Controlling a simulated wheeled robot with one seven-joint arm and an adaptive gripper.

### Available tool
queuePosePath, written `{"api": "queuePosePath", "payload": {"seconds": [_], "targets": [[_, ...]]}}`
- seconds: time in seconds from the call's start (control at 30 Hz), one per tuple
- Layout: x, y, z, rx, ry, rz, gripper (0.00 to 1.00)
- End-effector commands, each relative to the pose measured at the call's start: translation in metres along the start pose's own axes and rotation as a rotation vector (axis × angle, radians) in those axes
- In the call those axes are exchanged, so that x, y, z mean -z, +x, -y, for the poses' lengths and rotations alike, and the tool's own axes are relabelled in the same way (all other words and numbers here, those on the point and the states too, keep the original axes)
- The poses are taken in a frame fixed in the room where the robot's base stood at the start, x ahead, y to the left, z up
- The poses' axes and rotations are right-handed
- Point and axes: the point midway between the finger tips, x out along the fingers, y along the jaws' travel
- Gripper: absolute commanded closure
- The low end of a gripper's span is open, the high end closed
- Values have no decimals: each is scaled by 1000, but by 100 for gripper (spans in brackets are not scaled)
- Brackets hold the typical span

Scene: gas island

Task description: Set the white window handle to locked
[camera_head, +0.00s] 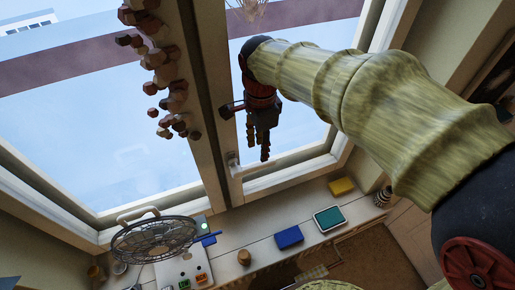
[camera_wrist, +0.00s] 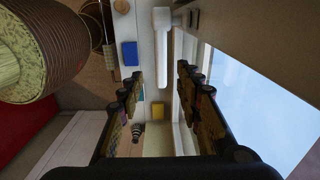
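The white window handle (camera_wrist: 162,20) shows at the top centre of the wrist view, on the window frame. A long pale bar runs down from it, which looks like its lever. In the head view a small pale fitting (camera_head: 233,160) at the lower left of the right-hand sash looks like the same handle. My gripper (camera_wrist: 160,95) is open and empty in the wrist view, its dark fingers apart on either side of the picture's middle. The handle lies beyond the fingertips, apart from them. In the head view my gripper (camera_head: 262,155) points down in front of the right pane.
A hanging string of reddish-brown pieces (camera_head: 160,70) is left of my gripper. Below the window are a round fan (camera_head: 153,240), a blue box (camera_head: 289,237), a teal-topped tray (camera_head: 329,218) and a yellow block (camera_head: 341,186).

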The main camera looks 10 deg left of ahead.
Motion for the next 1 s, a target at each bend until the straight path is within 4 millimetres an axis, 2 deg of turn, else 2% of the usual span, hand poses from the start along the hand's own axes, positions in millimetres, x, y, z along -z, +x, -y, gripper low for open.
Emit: {"api": "queuePosePath", "payload": {"seconds": [0.17, 0.6, 0.77, 1.0], "targets": [[-6, 7, 3, -14, 24, 0, 65], [-6, 67, 3, -12, 23, 0, 65], [-6, 76, 2, -12, 23, 0, 65], [-6, 77, 3, -11, 22, 0, 65]]}}
